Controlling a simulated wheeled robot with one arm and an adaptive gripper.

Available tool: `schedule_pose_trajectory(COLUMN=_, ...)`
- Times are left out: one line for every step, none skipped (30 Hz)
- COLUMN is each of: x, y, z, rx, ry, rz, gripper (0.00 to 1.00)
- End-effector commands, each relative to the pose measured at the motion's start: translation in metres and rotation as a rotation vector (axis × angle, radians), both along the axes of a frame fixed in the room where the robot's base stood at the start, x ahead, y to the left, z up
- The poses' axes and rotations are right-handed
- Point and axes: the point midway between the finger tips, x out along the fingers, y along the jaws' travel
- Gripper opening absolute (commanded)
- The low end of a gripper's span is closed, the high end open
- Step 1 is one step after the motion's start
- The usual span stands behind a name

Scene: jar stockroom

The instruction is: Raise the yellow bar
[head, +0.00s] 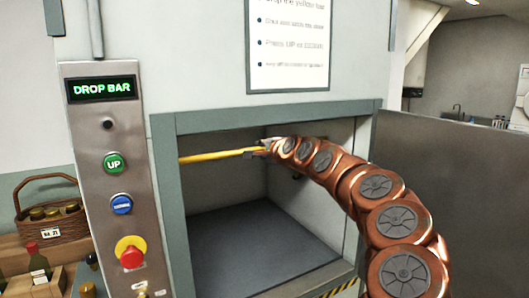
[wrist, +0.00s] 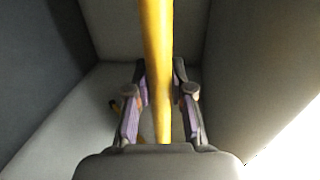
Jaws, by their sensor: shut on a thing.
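The yellow bar (head: 212,156) runs across the upper part of the open compartment, from its left side to my gripper (head: 259,151). In the wrist view the yellow bar (wrist: 158,60) passes lengthwise between the two fingers of my gripper (wrist: 160,95), which is shut on it. My arm reaches into the compartment from the right and hides the bar's right end. The panel at the left reads DROP BAR on its display (head: 101,88). It has a green UP button (head: 113,163), a blue button (head: 121,204) and a red knob on yellow (head: 131,254).
The compartment has a bare dark floor (head: 255,248) and a grey-green frame (head: 170,205). A grey door or panel (head: 455,175) stands to the right, behind my arm. A basket of jars (head: 48,217) and a crate with a bottle (head: 38,262) are at the far left.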

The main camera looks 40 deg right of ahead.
Motion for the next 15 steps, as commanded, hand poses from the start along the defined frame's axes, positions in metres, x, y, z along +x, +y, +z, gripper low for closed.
schedule_pose_trajectory(x=0.0042, y=0.0091, z=0.0004, rx=0.003, ry=0.002, rz=0.014, gripper=0.0)
schedule_pose_trajectory(x=0.0042, y=0.0095, z=0.0008, rx=0.002, ry=0.002, rz=0.014, gripper=0.0)
schedule_pose_trajectory(x=0.004, y=0.0103, z=0.0011, rx=0.002, ry=0.001, rz=0.014, gripper=0.0)
schedule_pose_trajectory(x=0.004, y=0.0107, z=0.0015, rx=0.001, ry=0.002, rz=0.014, gripper=0.0)
schedule_pose_trajectory(x=0.0041, y=0.0112, z=0.0016, rx=0.001, ry=0.002, rz=0.014, gripper=0.0)
schedule_pose_trajectory(x=0.004, y=0.012, z=0.0019, rx=0.001, ry=0.002, rz=0.013, gripper=0.0)
schedule_pose_trajectory(x=0.004, y=0.0125, z=0.0022, rx=0.0, ry=0.001, rz=0.013, gripper=0.0)
schedule_pose_trajectory(x=0.0039, y=0.0129, z=0.0024, rx=0.0, ry=0.001, rz=0.013, gripper=0.0)
schedule_pose_trajectory(x=0.0039, y=0.0136, z=0.0026, rx=0.0, ry=0.001, rz=0.013, gripper=0.0)
schedule_pose_trajectory(x=0.0039, y=0.0142, z=0.0028, rx=-0.001, ry=0.001, rz=0.014, gripper=0.23)
schedule_pose_trajectory(x=0.0035, y=0.0139, z=0.0029, rx=-0.001, ry=0.001, rz=0.013, gripper=0.26)
schedule_pose_trajectory(x=0.003, y=0.0133, z=0.003, rx=-0.002, ry=0.0, rz=0.011, gripper=0.3)
schedule_pose_trajectory(x=0.0026, y=0.0123, z=0.003, rx=-0.002, ry=0.001, rz=0.01, gripper=0.34)
schedule_pose_trajectory(x=0.0019, y=0.01, z=0.003, rx=-0.002, ry=0.0, rz=0.007, gripper=0.37)
schedule_pose_trajectory(x=0.001, y=0.006, z=0.0027, rx=0.0, ry=-0.001, rz=0.005, gripper=0.41)
